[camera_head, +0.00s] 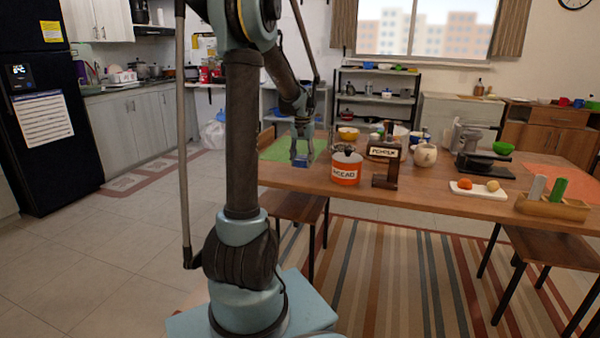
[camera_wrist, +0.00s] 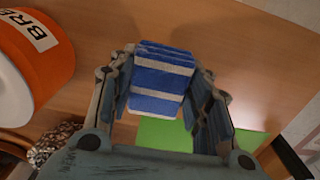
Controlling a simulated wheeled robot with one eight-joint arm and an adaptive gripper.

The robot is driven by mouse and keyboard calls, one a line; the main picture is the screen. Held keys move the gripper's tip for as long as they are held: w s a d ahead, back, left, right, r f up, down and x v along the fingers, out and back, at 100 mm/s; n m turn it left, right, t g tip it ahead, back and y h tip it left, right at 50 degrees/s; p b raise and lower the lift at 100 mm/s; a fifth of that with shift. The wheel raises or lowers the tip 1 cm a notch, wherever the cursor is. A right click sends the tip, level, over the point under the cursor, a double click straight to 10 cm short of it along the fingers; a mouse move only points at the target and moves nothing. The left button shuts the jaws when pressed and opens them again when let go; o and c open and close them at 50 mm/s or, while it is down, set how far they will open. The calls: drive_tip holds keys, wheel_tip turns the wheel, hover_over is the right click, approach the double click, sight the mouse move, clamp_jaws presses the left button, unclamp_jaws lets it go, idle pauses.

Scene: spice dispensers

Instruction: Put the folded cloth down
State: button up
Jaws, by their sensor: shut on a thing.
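The folded cloth (camera_wrist: 160,82) is blue with white stripes and sits between the two fingers of my gripper (camera_wrist: 163,95) in the wrist view. My gripper is shut on it. In the head view my gripper (camera_head: 302,150) is over the left end of the wooden table, and a small blue part of the cloth (camera_head: 300,163) shows below it. Whether the cloth touches the table I cannot tell. A green mat (camera_head: 277,150) lies at the table's left end, beside my gripper; its edge also shows below the cloth in the wrist view (camera_wrist: 155,134).
An orange pot labelled BREAD (camera_head: 345,170) stands close to the right of my gripper.

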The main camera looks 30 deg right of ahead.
sight(302, 175)
drive_tip(key=shift+f, duration=2.2)
drive_tip(key=shift+f, duration=0.15)
drive_tip(key=o, duration=1.2)
drive_tip(key=shift+f, duration=0.1)
